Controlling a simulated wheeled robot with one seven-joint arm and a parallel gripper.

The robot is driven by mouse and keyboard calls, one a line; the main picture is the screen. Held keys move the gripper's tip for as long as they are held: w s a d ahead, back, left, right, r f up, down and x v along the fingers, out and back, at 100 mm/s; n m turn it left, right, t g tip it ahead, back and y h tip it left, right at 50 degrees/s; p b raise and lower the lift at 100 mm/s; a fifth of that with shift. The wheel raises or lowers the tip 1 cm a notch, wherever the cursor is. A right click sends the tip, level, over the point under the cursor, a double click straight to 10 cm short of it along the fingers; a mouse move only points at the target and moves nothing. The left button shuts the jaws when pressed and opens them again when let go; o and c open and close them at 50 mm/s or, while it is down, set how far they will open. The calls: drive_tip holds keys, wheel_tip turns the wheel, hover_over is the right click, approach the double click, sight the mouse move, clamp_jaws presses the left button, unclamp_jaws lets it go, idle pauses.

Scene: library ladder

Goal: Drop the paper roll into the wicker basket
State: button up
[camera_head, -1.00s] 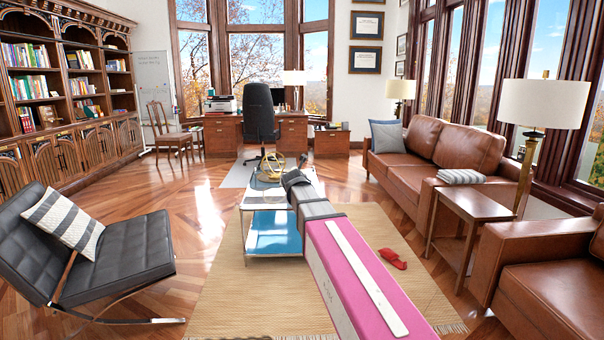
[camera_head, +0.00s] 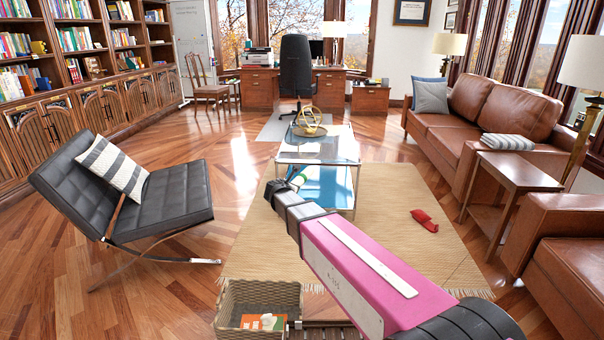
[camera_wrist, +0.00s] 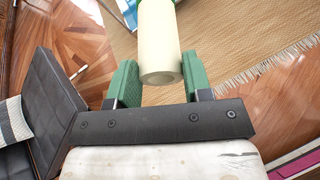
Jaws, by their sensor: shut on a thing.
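The paper roll (camera_wrist: 160,50) is a cream cylinder with a green part at its upper end in the wrist view. My gripper (camera_wrist: 160,80) has green fingers shut on the roll, one on each side. In the head view my gripper (camera_head: 297,180) is small, partly behind my arm, and in front of the glass table. The wicker basket (camera_head: 262,291) stands on the floor at the bottom of the head view, nearer than my gripper and apart from it. An orange, white and green item lies inside it. The basket is not in the wrist view.
A glass coffee table (camera_head: 318,150) bearing a gold ornament stands beyond my gripper on a woven rug (camera_head: 385,220). A black chair (camera_head: 160,200) is at left, a brown sofa (camera_head: 480,110) at right. A red object (camera_head: 424,220) lies on the rug. Wooden floor between chair and basket is clear.

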drive_tip(key=s+a+f+m+g+h, duration=0.1)
drive_tip(key=s+a+f, duration=0.6)
drive_tip(key=f, duration=0.7)
drive_tip(key=s+a+f+m+g+h, duration=0.1)
drive_tip(key=s+a+f, duration=0.6)
drive_tip(key=f, duration=0.8)
drive_tip(key=s+a+f+m+g+h, duration=0.1)
drive_tip(key=s+a+f+m+h, duration=0.2)
drive_tip(key=s+a+f, duration=0.3)
drive_tip(key=shift+s+a+f+m+h, duration=0.35)
drive_tip(key=shift+s+f, duration=2.4)
drive_tip(key=shift+f, duration=1.4)
drive_tip(key=o, duration=1.1)
drive_tip(key=shift+c, duration=0.2)
drive_tip(key=v, duration=1.1)
drive_tip(key=shift+w, duration=0.15)
